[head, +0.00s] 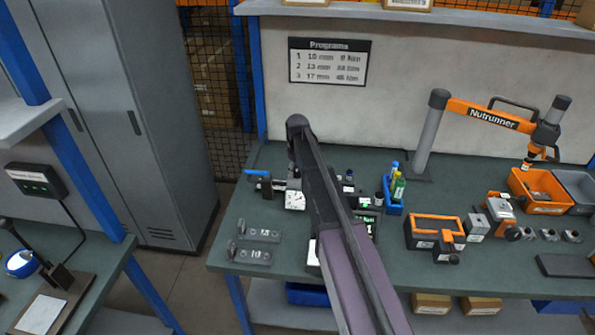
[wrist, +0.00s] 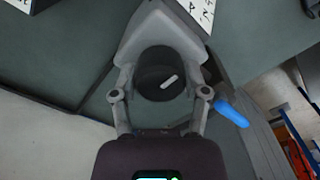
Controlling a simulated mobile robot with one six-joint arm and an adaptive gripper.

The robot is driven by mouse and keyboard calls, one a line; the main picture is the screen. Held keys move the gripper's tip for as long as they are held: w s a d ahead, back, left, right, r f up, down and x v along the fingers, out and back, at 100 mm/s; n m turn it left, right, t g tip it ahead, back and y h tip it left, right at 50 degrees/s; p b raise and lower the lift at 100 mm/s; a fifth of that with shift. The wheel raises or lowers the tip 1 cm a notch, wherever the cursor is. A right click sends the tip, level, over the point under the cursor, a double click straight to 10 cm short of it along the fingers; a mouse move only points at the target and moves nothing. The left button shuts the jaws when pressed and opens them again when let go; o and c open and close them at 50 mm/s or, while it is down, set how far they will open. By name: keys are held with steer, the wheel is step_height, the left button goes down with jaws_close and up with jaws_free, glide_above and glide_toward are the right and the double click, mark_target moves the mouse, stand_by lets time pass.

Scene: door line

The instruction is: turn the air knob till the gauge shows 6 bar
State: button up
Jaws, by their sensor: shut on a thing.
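The air knob (wrist: 152,80) is a dark round knob with a white pointer mark, seen in the wrist view on a grey body (wrist: 160,28). My gripper (wrist: 162,74) is shut on the knob, one finger on each side. A blue lever (wrist: 232,114) sticks out to the right of it. In the head view a white gauge face (head: 295,201) stands at the left of the bench; its reading is too small to tell. Part of a white face with dark marks (wrist: 201,12) shows at the top of the wrist view. My arm hides the gripper and knob in the head view.
The green bench (head: 225,222) carries grey fixtures (head: 258,235) in front of the gauge. A blue bin with bottles (head: 393,207), an orange-framed device (head: 435,230) and the nutrunner arm (head: 485,115) stand to the right. A grey cabinet (head: 150,110) is at left.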

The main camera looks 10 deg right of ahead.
steer(key=shift+s, duration=0.1)
stand_by(0.3)
steer(key=o, duration=1.1)
steer(key=shift+d, duration=0.1)
steer(key=shift+o, duration=0.2)
steer(key=shift+m, duration=0.3)
